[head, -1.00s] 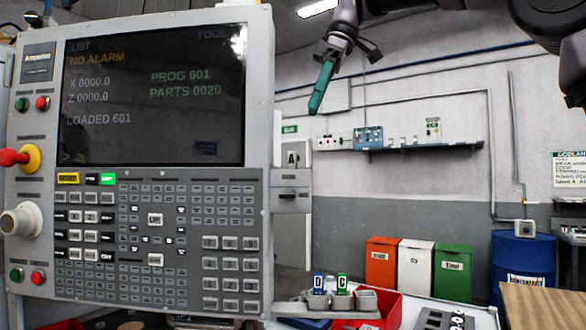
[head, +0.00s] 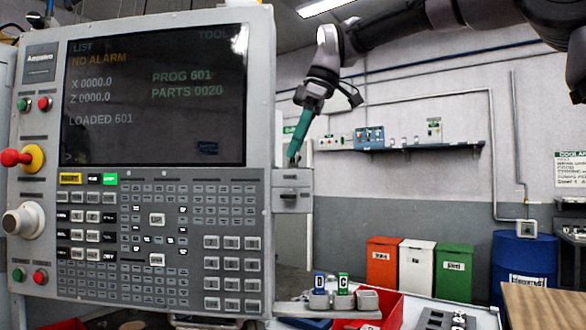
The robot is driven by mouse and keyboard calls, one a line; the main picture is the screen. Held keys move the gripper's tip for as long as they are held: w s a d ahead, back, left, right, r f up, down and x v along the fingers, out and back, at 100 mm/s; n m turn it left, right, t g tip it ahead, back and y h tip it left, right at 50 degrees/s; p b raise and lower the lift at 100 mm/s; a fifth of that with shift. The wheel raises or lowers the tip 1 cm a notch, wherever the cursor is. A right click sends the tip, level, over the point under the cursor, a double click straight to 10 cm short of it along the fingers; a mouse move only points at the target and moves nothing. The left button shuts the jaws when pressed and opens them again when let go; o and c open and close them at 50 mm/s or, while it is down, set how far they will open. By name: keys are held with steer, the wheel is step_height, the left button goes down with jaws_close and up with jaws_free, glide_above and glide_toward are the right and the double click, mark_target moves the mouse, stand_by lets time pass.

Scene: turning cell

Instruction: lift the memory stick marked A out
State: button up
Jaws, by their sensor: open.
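The memory stick marked A stood upright in the grey port box (head: 291,190) on the right side of the control panel a second ago; now my fingers cover its place and I cannot make it out clearly. My gripper (head: 295,156), with teal fingers, points down just above the port box, its tips at the stick's place. It is open; I cannot tell whether the stick is between the fingers.
The large control panel (head: 150,240) fills the left. A red bin (head: 390,306) sits behind the holder.

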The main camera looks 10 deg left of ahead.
steer(key=shift+c, duration=0.3)
jaws_close()
steer(key=shift+r, duration=0.1)
